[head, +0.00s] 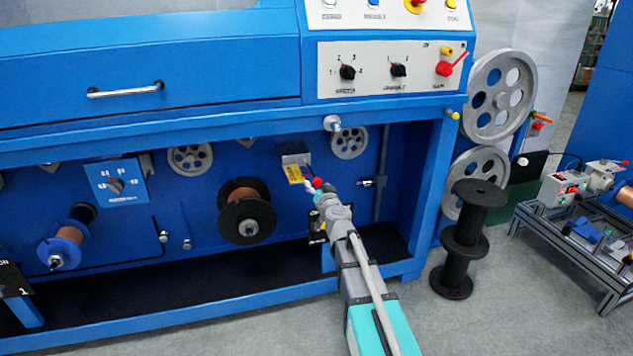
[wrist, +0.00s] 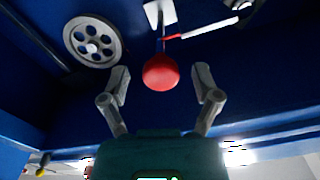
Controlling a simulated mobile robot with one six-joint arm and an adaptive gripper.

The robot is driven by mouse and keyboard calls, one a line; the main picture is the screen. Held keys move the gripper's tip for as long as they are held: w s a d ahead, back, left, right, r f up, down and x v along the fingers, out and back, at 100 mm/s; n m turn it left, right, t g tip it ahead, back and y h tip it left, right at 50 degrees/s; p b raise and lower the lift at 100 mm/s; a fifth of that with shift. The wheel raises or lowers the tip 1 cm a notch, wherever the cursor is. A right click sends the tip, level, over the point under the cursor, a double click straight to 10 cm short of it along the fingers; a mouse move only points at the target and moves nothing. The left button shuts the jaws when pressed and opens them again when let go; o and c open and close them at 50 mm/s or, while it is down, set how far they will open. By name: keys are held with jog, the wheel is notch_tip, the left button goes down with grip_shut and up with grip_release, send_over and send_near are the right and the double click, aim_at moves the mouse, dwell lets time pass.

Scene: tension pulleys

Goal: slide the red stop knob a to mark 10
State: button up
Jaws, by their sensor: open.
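The red stop knob (head: 317,183) is a small red ball below a grey box with a yellow label (head: 296,174), inside the blue machine's lower bay. In the wrist view the red knob (wrist: 161,72) hangs from a thin stem, centred between the fingers and a little beyond their tips. My gripper (wrist: 161,82) is open with its two grey fingers spread either side of the knob, with gaps on both sides. In the head view my gripper (head: 318,192) is small and partly merges with the knob and wrist. No mark numbers can be read.
A grey pulley (head: 349,142) sits right of the grey box; it may be the wheel (wrist: 92,40) in the wrist view. A black-flanged copper spool (head: 246,211) is left of my arm. The bay's right post (head: 433,190) and a black spool stand (head: 467,240) are at right.

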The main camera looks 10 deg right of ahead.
jog(key=shift+w+a, duration=0.1)
jog(key=shift+w, duration=0.55)
